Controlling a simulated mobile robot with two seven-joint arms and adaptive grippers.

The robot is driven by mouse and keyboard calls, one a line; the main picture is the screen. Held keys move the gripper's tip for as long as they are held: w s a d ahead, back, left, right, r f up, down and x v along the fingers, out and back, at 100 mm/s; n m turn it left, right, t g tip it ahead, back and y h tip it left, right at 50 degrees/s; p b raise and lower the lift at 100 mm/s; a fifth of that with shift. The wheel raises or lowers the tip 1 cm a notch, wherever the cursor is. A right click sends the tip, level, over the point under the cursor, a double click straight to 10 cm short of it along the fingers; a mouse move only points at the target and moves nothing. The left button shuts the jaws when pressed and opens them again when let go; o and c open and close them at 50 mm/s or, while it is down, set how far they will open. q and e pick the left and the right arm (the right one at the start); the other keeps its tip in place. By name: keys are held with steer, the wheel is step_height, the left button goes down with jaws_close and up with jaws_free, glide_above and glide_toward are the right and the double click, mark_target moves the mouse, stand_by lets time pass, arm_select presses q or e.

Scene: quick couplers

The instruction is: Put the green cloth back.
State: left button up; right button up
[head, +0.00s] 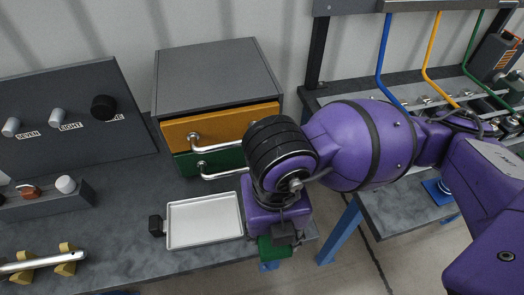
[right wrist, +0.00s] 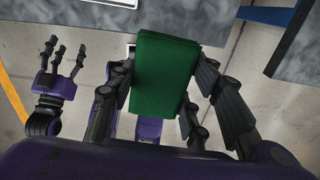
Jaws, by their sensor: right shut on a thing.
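The green cloth (right wrist: 163,75) is a folded block between the black fingers of my right gripper (right wrist: 165,68) in the right wrist view. In the head view the cloth (head: 270,249) shows below my right gripper (head: 284,240), just past the front edge of the bench, right of the tray. My right gripper is shut on it. My left gripper (right wrist: 62,62) shows only in the right wrist view, at the left, with its fingers spread and empty. The head view does not show it.
A white tray (head: 205,222) with a black handle lies in front. A knob panel (head: 70,120) stands left; a hose rack (head: 420,85) stands right, across a gap.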

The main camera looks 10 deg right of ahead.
steer(key=w+f+b, duration=0.1)
steer(key=b, duration=0.1)
steer(key=w+d+f+b, duration=0.1)
steer(key=w+b, duration=0.1)
steer(key=shift+d+f, duration=0.2)
steer(key=shift+f, duration=0.2)
steer(key=w+d+f+b, duration=0.1)
steer(key=w, duration=0.1)
steer(key=w+d+f+b, duration=0.1)
steer(key=w+f, duration=0.1)
steer(key=w, duration=0.1)
steer(key=w+d+f+b, duration=0.1)
steer(key=w+f+b, duration=0.1)
steer(key=w, duration=0.1)
steer(key=shift+w+d+f, duration=0.15)
steer(key=shift+d+f, duration=0.05)
steer(key=shift+d, duration=0.1)
steer(key=shift+w+d+f, duration=0.15)
steer(key=shift+w+f, duration=0.35)
steer(key=shift+f, duration=0.2)
step_height(320, 180, down, 3)
steer(key=shift+w+d, duration=0.1)
steer(key=shift+w, duration=0.05)
arm_select(q)
step_height(320, 180, down, 8)
steer(key=s+g, duration=0.1)
steer(key=s, duration=0.1)
steer(key=shift+s+d+f, duration=0.15)
steer(key=shift+s+f, duration=0.1)
steer(key=shift+s, duration=0.15)
